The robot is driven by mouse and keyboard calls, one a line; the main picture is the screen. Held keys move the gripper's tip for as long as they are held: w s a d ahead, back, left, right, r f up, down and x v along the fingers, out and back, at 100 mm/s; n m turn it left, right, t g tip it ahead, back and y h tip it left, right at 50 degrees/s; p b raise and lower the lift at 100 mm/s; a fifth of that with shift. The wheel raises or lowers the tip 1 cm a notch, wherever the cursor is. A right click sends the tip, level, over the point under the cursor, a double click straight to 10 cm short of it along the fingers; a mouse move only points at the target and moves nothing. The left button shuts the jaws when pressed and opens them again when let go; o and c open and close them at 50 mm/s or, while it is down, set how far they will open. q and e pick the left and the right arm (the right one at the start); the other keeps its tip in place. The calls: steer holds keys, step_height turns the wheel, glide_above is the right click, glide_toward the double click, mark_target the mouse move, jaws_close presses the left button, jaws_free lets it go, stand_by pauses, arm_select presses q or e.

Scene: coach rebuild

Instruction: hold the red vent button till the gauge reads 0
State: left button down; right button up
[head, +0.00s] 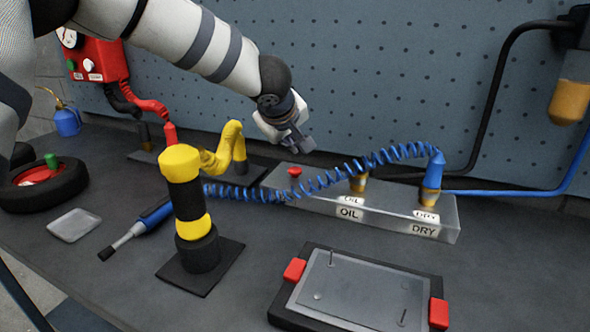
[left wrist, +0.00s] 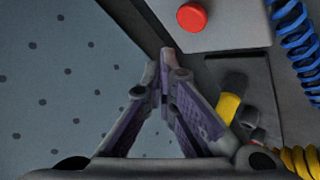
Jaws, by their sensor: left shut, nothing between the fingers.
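A round red button (head: 295,171) sits on the left end of a grey block (head: 322,205) marked OIL and DRY. It also shows in the left wrist view (left wrist: 192,17), beyond the fingertips. My left gripper (head: 306,144) is shut and empty, above and behind the button and apart from it. In the left wrist view its fingertips (left wrist: 165,65) meet below the button. A round gauge (head: 68,38) is on a red box (head: 101,62) at the upper left. It is cut by my arm and too small to read. My right gripper is not in view.
A yellow and black post (head: 184,195) stands in front left of the block. A pegboard wall (head: 400,70) rises behind. A flat tray (head: 355,290) lies in front.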

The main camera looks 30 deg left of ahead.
arm_select(q)
steer(key=shift+r, duration=1.25)
stand_by(1.5)
